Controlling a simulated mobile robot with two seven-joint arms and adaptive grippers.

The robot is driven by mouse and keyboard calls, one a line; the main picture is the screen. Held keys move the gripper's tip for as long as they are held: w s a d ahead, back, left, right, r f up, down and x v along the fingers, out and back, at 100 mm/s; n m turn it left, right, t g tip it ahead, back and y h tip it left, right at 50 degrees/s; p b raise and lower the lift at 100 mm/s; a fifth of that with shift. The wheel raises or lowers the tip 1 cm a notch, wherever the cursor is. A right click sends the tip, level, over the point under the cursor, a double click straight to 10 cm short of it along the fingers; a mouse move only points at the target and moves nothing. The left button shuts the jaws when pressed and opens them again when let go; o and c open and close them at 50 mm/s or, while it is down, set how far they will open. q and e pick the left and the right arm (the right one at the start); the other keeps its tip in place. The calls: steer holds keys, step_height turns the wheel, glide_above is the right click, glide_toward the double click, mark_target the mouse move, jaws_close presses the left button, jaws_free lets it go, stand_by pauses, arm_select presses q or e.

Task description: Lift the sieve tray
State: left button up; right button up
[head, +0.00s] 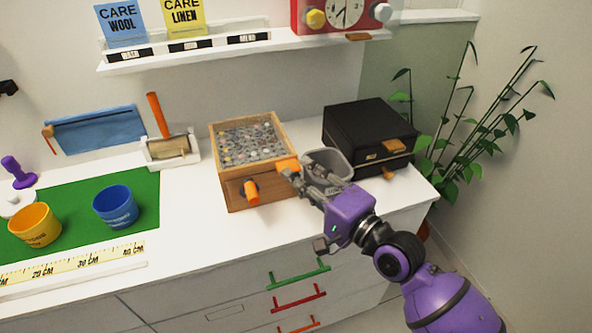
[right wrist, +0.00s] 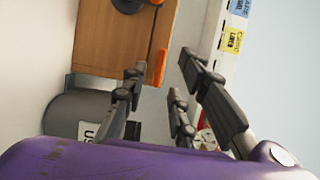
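The sieve tray (head: 236,130) is the top of a light wooden box (head: 228,190) on the white counter, filled with small grey and coloured bits. An orange handle (head: 288,164) is on its right side, and an orange knob (head: 251,191) is on the front. My right gripper (head: 291,174) is at the right handle. In the right wrist view its fingers (right wrist: 160,78) are apart, with the orange handle (right wrist: 160,68) showing between the fingertips; I cannot tell whether they touch it. My left gripper is not in view.
A grey bin (head: 327,157) stands just behind my right gripper, close to the box. A black case (head: 352,124) is to its right. Blue (head: 115,208) and orange (head: 35,226) cups stand on a green mat (head: 70,190) at left. A shelf (head: 195,53) hangs above.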

steer(key=shift+x, duration=1.55)
steer(key=shift+d, duration=0.1)
jaws_close()
